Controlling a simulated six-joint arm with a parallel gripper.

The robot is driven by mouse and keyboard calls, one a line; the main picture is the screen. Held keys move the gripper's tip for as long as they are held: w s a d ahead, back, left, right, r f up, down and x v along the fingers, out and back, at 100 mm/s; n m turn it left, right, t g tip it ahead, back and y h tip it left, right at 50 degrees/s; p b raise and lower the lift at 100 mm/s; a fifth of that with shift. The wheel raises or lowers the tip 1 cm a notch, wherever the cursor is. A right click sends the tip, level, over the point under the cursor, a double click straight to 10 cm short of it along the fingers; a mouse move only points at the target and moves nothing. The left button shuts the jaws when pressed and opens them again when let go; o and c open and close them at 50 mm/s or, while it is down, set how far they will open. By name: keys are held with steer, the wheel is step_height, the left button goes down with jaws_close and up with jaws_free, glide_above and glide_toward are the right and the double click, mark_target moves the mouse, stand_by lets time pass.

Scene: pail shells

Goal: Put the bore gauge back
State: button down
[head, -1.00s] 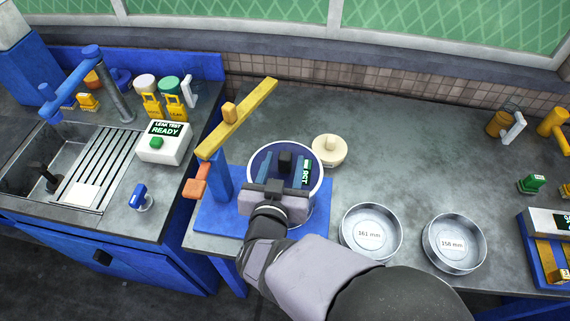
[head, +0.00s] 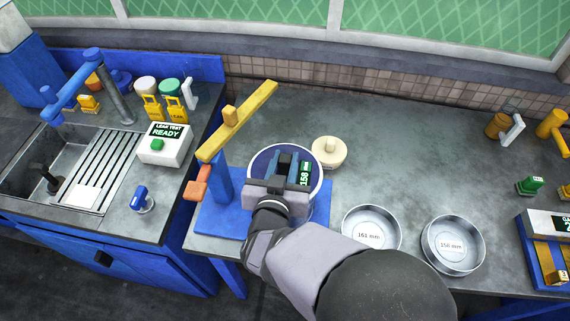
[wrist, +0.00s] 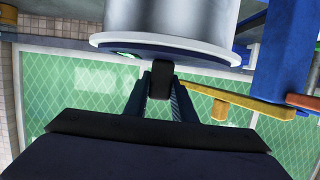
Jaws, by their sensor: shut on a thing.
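The bore gauge shows in the head view as a small green display (head: 305,174) reading 158, beside my gripper (head: 287,166). In the wrist view my gripper (wrist: 160,85) is shut on the gauge's black grip (wrist: 159,77). The gauge is at the dark blue round top of a pail shell (head: 263,160), which stands on a blue press base (head: 215,217). The shell's metal wall (wrist: 165,20) and pale rim also show in the wrist view. How deep the gauge sits in the shell is hidden.
A yellow lever (head: 240,118) rises at left. A gauge stand (head: 546,222) is at the right edge.

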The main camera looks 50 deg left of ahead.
mark_target(286, 157)
step_height(286, 157, up, 10)
steer(key=shift+r+b, duration=0.1)
steer(key=shift+b, duration=0.3)
steer(key=shift+w, duration=0.1)
steer(key=w+d+f+m+t+h+b, duration=0.15)
steer(key=w+d+f+b, duration=0.3)
steer(key=w+d, duration=0.7)
steer(key=w+d+f+m+t+h+b, duration=0.1)
steer(key=w+d+f+m+h+b, duration=0.45)
steer(key=w, duration=1.05)
steer(key=w+d+f+t+b, duration=0.1)
steer(key=w+d+f+b, duration=0.25)
steer(key=w+d, duration=0.85)
steer(key=s+a+f+n+g+y, duration=0.1)
steer(key=s+a+n+g+y, duration=0.1)
steer(key=a, duration=0.5)
steer(key=s+a+f+n+g+y, duration=0.2)
steer(key=a+n+y, duration=0.3)
steer(key=a, duration=0.2)
steer(key=shift+s+a+f, duration=0.15)
steer(key=shift+s+f, duration=0.05)
steer(key=shift+s, duration=0.05)
steer(key=shift+t, duration=0.25)
